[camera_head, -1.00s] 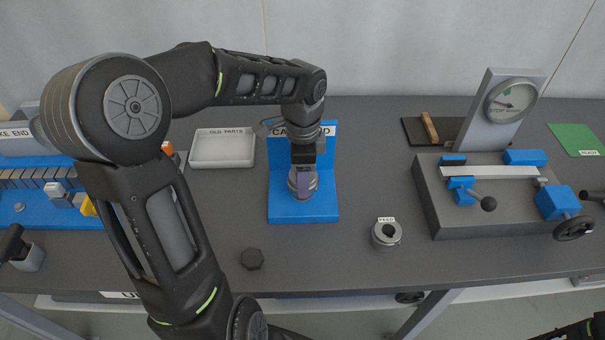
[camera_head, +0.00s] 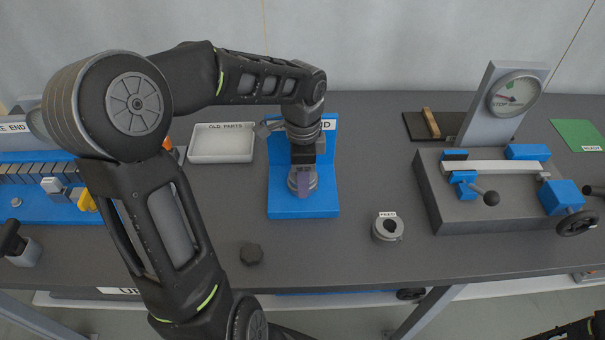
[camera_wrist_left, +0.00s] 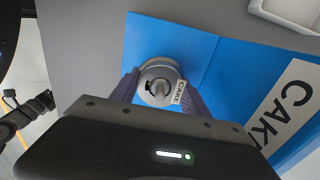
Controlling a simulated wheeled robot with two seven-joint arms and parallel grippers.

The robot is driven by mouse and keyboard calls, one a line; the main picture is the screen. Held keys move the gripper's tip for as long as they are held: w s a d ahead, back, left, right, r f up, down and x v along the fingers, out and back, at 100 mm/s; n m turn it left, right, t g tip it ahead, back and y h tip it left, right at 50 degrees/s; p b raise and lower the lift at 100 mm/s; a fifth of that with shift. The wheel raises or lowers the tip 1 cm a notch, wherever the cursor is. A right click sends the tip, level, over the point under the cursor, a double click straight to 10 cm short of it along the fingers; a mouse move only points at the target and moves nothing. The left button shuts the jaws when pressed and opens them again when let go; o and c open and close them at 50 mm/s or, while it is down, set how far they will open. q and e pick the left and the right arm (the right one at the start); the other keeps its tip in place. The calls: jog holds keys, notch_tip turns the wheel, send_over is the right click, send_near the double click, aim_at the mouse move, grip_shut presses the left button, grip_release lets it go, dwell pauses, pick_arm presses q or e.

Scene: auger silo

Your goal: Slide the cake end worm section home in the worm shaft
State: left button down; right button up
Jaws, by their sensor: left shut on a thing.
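The cake end worm section is a short grey metal ring (camera_wrist_left: 146,73) with a white CAKE label in the left wrist view. My left gripper (camera_head: 302,182) is shut on it, with one purple finger on each side. In the head view, both are over the base of a blue stand (camera_head: 320,207) whose sign ends in END. In the wrist view, a grey post (camera_wrist_left: 161,88) shows inside the ring's bore. I cannot tell whether it is the worm shaft, or how far the ring sits down on it.
A loose FEED ring (camera_head: 387,228) and a dark knob (camera_head: 251,254) lie in front. A white OLD PARTS tray (camera_head: 222,156) is left of the stand. A blue rack (camera_head: 45,210) is far left. A grey fixture (camera_head: 480,212) with a gauge (camera_head: 514,95) stands right.

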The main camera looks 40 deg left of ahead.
pick_arm(q)
jog(key=shift+c, duration=2.3)
grip_release()
notch_tip(320, 180, up, 8)
jog(key=shift+f, duration=0.1)
jog(key=shift+s+d, duration=0.1)
